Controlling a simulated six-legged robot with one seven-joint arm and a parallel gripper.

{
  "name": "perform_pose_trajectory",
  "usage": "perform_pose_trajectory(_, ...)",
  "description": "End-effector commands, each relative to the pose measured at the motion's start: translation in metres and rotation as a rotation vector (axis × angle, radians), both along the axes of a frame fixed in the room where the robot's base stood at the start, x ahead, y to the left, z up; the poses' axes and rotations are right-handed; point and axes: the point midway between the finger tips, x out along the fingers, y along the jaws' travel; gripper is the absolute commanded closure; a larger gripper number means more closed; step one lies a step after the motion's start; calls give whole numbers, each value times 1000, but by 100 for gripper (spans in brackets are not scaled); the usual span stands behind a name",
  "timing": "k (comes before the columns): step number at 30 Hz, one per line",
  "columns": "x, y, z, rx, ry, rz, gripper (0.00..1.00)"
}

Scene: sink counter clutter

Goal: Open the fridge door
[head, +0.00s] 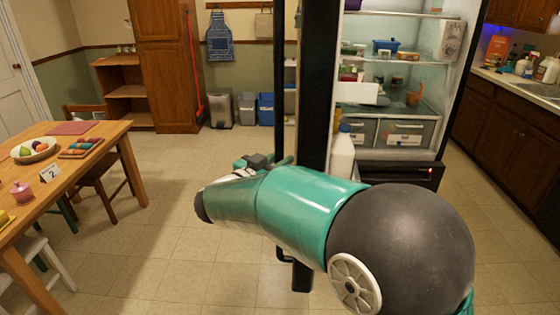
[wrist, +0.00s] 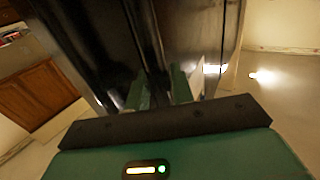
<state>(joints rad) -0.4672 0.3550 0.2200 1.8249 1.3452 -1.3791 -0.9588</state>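The fridge door (head: 316,110) stands swung open, seen nearly edge-on as a dark slab in the head view. Its long black handle (head: 279,75) runs vertically along the left side of the door. The lit fridge interior (head: 405,90) shows to the right. My gripper (head: 272,161) is at the handle, about mid-height, partly hidden by my arm. In the wrist view its two green fingers (wrist: 162,92) stand apart, with dark vertical surfaces between and beyond them. I cannot tell whether they press on the handle.
A wooden table (head: 95,140) with bowls stands at the left, with chairs beside it. Bins (head: 248,108) stand at the back wall. A counter with a sink (head: 540,92) is at the right. The tiled floor (head: 175,185) between table and door is clear.

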Motion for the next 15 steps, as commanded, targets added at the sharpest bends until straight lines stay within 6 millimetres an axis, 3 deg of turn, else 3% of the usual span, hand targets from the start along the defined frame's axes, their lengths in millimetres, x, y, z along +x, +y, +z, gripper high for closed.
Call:
perform_pose_trajectory(2,0,-1,0,0,0,-1,60)
perform_pose_trajectory(11,-1,1,0,0,0,0,60)
perform_pose_trajectory(15,-10,8,0,0,0,3,60)
